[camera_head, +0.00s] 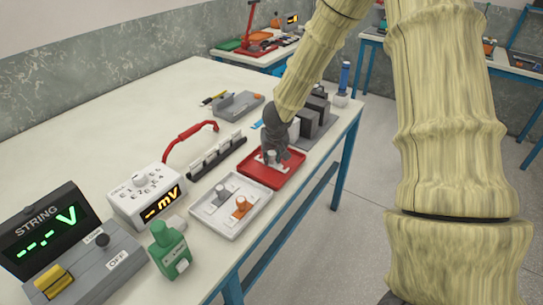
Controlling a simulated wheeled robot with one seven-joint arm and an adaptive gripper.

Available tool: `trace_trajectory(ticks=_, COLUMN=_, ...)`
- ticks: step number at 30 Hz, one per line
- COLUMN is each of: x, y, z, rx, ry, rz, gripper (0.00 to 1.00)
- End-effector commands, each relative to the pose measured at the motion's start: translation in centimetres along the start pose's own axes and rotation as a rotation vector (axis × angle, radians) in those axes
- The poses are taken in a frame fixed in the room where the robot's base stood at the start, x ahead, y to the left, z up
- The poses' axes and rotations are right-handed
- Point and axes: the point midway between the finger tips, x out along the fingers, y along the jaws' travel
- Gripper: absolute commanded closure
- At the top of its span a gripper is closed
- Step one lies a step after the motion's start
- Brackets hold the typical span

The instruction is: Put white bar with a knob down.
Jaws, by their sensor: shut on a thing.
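My gripper (274,148) points down over the red tray (289,172) near the table's right edge. It is shut on the white bar with a knob (272,159), which shows just under the fingers. The fingers and wrist hide part of the bar. I cannot tell whether the bar touches the tray floor or hangs a little above it.
A white tray (236,229) with a grey and an orange knobbed piece lies in front of the red tray. A black-and-white rack (217,155) stands left, dark grey blocks (313,120) behind. A white meter (145,196) and green device (170,250) are nearer. The table's left middle is clear.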

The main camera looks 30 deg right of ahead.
Motion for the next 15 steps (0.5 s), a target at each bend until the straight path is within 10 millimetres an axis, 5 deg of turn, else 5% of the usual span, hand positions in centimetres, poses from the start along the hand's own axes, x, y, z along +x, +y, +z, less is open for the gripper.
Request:
trace_trajectory(ticks=2, x=0.23, y=0.02, z=0.11, rx=0.000, ry=-0.001, rz=0.000, gripper=1.00)
trace_trajectory(ticks=3, x=0.20, y=0.03, z=0.10, rx=0.001, ry=-0.001, rz=0.000, gripper=0.69)
trace_trajectory(ticks=6, x=0.19, y=0.04, z=0.10, rx=0.001, ry=-0.001, rz=0.000, gripper=0.53)
trace_trajectory(ticks=15, x=0.14, y=0.02, z=0.07, rx=0.000, ry=0.000, rz=0.000, gripper=0.53)
